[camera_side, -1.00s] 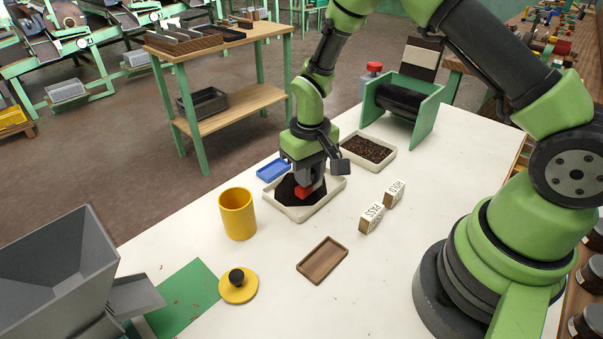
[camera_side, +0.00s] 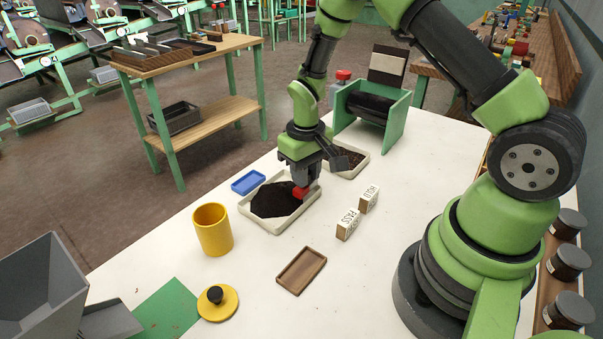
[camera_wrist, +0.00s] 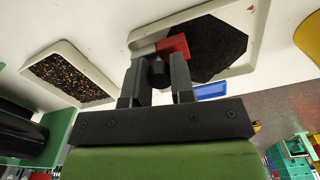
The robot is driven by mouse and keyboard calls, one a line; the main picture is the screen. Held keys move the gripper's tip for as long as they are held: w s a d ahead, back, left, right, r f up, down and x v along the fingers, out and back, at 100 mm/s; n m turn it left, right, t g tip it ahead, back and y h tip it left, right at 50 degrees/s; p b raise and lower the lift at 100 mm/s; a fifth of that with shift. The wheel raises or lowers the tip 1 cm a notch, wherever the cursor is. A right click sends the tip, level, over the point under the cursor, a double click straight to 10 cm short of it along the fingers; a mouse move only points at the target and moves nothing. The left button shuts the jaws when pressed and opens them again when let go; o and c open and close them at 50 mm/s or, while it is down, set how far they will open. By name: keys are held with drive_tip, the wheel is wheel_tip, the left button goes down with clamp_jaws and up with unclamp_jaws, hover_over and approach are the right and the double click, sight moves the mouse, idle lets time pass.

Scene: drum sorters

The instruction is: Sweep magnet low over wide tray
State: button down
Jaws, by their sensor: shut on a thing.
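The wide pale tray (camera_side: 267,224) sits on the white table and holds a dark patch of material (camera_side: 268,202); it also shows in the wrist view (camera_wrist: 262,28). My gripper (camera_side: 304,181) is shut on the red magnet (camera_side: 299,192), over the right-hand part of the tray. In the wrist view my gripper (camera_wrist: 158,68) has its fingers around the magnet, with the red end (camera_wrist: 173,45) and a grey end (camera_wrist: 143,51) showing. The magnet is low over the tray; I cannot tell whether it touches the material.
A second tray of dark speckled material (camera_wrist: 68,72) lies beyond. A blue dish (camera_side: 248,182), yellow cup (camera_side: 213,231), yellow lid (camera_side: 228,304), wooden tray (camera_side: 301,270) and two lettered blocks (camera_side: 348,224) stand around. A green-framed drum (camera_side: 372,105) is at the back.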

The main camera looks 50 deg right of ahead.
idle(0.3)
drive_tip(key=shift+r, duration=3)
